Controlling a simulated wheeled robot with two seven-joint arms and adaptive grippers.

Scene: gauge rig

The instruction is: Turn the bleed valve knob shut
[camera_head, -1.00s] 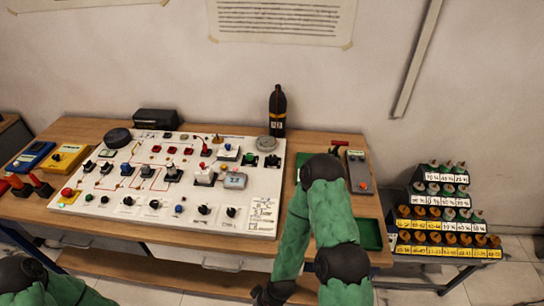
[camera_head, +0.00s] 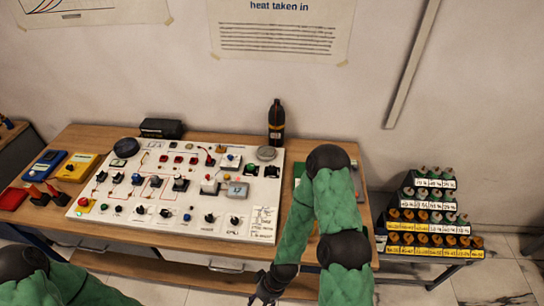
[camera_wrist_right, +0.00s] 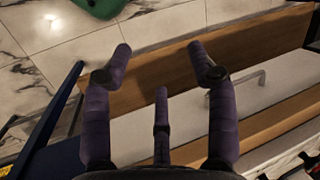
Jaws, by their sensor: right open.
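A white gauge panel (camera_head: 150,226) with several knobs, switches and printed lines lies on the wooden table. Dark knobs stand along its front edge, among them one at the right (camera_head: 235,220) and one beside it (camera_head: 209,217). I cannot tell which knob is the bleed valve; the labels are too small to read. My right gripper (camera_head: 266,289) hangs low in front of the table, right of the panel's middle and apart from it. In the right wrist view its purple fingers (camera_wrist_right: 160,60) are spread and empty. My left arm shows at the lower left; its gripper is out of frame.
A dark bottle (camera_head: 276,124) and a black box (camera_head: 161,128) stand behind the panel. Yellow (camera_head: 78,167) and blue (camera_head: 45,165) meters lie to its left. A stepped rack of labelled weights (camera_head: 435,220) stands right of the table. Drawer handles (camera_head: 226,268) protrude at the front.

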